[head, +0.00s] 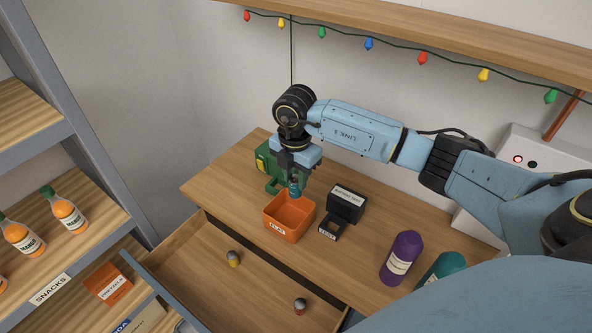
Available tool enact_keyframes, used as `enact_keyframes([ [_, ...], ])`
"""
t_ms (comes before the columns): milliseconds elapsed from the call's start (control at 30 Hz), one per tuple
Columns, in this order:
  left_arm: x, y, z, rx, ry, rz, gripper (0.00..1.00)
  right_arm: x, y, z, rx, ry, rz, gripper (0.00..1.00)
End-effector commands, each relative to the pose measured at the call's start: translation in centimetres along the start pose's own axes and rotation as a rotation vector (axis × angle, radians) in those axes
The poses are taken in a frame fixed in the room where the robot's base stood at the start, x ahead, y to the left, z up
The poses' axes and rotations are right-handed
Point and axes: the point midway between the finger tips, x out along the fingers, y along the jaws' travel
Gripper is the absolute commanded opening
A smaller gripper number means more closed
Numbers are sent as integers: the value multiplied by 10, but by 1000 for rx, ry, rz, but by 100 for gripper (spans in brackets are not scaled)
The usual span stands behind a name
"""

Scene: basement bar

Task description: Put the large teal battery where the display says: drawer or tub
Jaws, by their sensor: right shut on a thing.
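My right gripper (296,172) reaches in from the right and points down. It is shut on the large teal battery (295,188), which hangs upright over the orange tub (289,223). The battery's lower end is close to the tub's opening; I cannot tell how far inside it is. The tub has a white label that seems to read "FLAT". A black tester (346,205) stands right of the tub, and its small display text is too small to read. The drawer (215,281) below the bench is open. My left gripper is out of view.
A green machine (268,162) stands behind the tub. Snack shelves (50,290) stand left.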

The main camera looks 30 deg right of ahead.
Motion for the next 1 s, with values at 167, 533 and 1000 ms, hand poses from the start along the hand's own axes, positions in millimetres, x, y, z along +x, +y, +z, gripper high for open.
enact_keyframes([
  [167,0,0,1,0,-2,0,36,4,-1,2,77,0,0,0],
  [533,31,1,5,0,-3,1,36,40,-1,2,76,1,-1,0],
  [1000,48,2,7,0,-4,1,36,61,-1,2,75,0,1,0],
])
